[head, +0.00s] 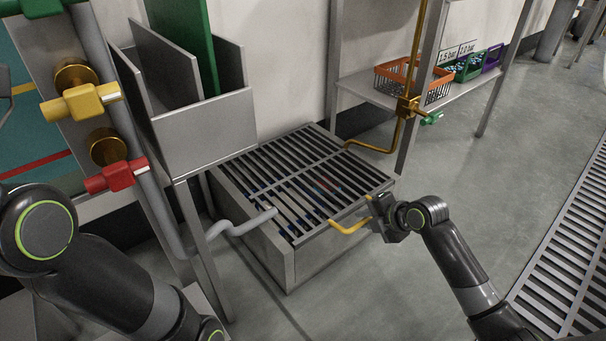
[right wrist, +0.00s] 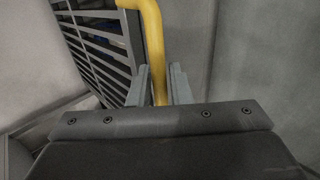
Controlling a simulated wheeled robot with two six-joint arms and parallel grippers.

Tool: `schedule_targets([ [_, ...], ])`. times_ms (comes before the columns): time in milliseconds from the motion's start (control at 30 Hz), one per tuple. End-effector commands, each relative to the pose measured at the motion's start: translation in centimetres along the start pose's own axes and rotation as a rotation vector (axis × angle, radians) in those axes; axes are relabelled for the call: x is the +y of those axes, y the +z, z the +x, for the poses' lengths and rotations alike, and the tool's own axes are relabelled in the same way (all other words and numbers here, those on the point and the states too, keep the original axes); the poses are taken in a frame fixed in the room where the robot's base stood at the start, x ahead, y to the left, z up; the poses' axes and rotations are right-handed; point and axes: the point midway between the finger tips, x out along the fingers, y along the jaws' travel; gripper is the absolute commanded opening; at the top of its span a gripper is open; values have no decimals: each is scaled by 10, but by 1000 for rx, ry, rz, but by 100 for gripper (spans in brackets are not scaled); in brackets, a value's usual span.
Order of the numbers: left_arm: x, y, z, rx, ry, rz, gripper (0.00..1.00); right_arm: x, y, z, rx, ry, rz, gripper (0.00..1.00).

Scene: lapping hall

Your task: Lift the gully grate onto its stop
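The gully grate (head: 310,172) is a slatted dark metal grid lying flat on a grey box-shaped gully (head: 325,257). A bent yellow handle (head: 346,230) sticks out at its front right edge. My right gripper (head: 374,214) is at the right end of this handle. I cannot make out the stop.
A grey pipe end (head: 250,224) sticks out over the grate's left side. A plate rack (head: 205,128) and yellow (head: 85,102) and red (head: 115,177) valves stand at left. A brass pipe (head: 380,150) comes down behind the grate. Floor at right is clear up to a floor grating (head: 565,260).

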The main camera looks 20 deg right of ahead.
Motion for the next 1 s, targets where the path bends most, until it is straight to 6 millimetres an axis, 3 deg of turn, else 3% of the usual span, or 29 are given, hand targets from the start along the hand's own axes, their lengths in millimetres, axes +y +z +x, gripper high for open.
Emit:
schedule_targets([
  [133,0,0,0,1,1,0,36,0,0,0,0,0,0,0],
  [367,1,2,4,1,1,0,36,3,0,-3,0,0,0,0],
  [833,9,21,44,3,2,-1,36,41,0,-33,-1,3,-1,0],
  [1000,10,23,49,5,2,-3,36,46,0,-36,-1,3,-1,0],
])
